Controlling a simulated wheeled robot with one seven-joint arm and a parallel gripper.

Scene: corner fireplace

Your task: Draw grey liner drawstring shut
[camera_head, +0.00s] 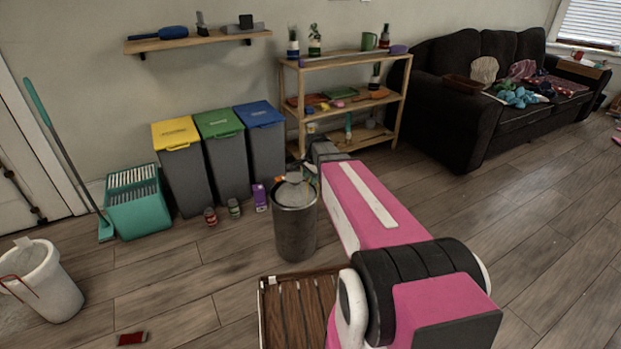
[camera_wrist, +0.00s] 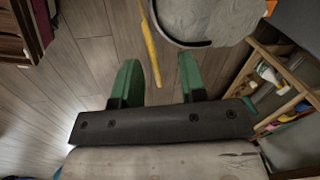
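The grey bin (camera_head: 295,232) stands on the floor at the centre of the head view, with a grey liner (camera_head: 293,195) in its mouth. In the wrist view the liner (camera_wrist: 205,18) shows at the top, inside the bin's rim. A yellow strip (camera_wrist: 150,45), which looks like the drawstring, extends from beside the rim down between my fingers in the picture. My gripper (camera_wrist: 159,60) has two green fingers, spread apart. Neither finger visibly touches the strip; their depth relative to it is unclear. In the head view my pink arm hides most of the gripper.
Yellow-, green- and blue-lidded bins (camera_head: 182,165) stand behind at left, with small cans (camera_head: 234,208) before them. A wooden shelf (camera_head: 345,98) stands behind the grey bin. A slatted wooden piece (camera_head: 290,310) lies in front. A white bin (camera_head: 50,285) with a red cord is at far left.

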